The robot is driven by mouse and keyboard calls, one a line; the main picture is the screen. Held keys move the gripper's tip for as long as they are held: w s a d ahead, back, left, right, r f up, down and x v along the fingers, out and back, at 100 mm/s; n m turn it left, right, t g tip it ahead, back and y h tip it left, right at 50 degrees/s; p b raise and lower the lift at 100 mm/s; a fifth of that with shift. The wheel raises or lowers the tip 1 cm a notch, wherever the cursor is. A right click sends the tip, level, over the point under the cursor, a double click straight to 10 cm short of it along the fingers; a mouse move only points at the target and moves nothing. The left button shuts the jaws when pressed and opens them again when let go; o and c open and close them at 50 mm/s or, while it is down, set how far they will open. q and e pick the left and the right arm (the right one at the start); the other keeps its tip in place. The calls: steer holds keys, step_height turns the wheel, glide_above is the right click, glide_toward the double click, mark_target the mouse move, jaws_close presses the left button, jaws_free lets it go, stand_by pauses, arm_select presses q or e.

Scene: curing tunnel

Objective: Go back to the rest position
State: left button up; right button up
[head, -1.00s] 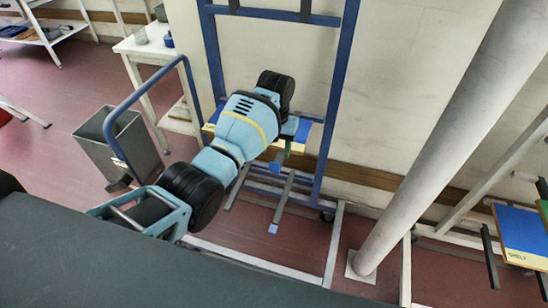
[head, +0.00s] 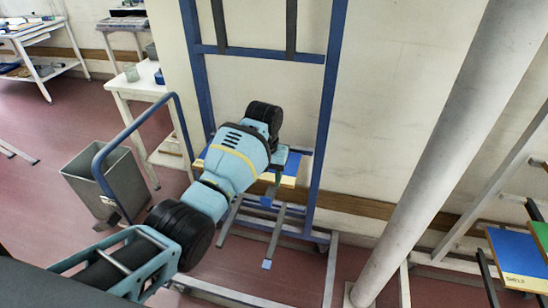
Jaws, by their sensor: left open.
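My left arm (head: 225,160) comes in from the lower left, light blue with black joints, and reaches in front of a blue frame. My left gripper (head: 267,233) hangs below its end, with two grey fingers wide apart and pale blue fingertips. Nothing shows between them. The blue and yellow shelf board (head: 290,181) of the frame shows behind the wrist, partly hidden by it. I cannot tell whether they touch. My right gripper is out of view.
The blue wheeled frame (head: 328,130) stands near the wall. A grey bin (head: 103,183) and a white table (head: 140,85) are at the left. A thick pale pipe (head: 440,160) slants up at the right, with a labelled shelf (head: 520,258) beyond it. Red floor is open at the left.

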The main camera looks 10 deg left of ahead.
arm_select(q)
steer(key=s+a+f+t, duration=0.1)
steer(key=s+f+t, duration=0.1)
steer(key=s+f, duration=0.4)
steer(key=s+a+f+t+h, duration=0.1)
steer(key=s+f, duration=0.2)
steer(key=f, duration=0.6)
steer(key=s+f+t, duration=0.2)
steer(key=s+f, duration=0.3)
steer(key=f, duration=0.2)
steer(key=s+a+r+m+t, duration=0.1)
steer(key=s+t, duration=0.1)
steer(key=s, duration=0.9)
steer(key=s+a+r+t, duration=0.1)
steer(key=s+a+t, duration=0.1)
steer(key=s, duration=0.9)
steer(key=shift+a+m+t+h, duration=0.2)
steer(key=shift+m+t+h, duration=0.2)
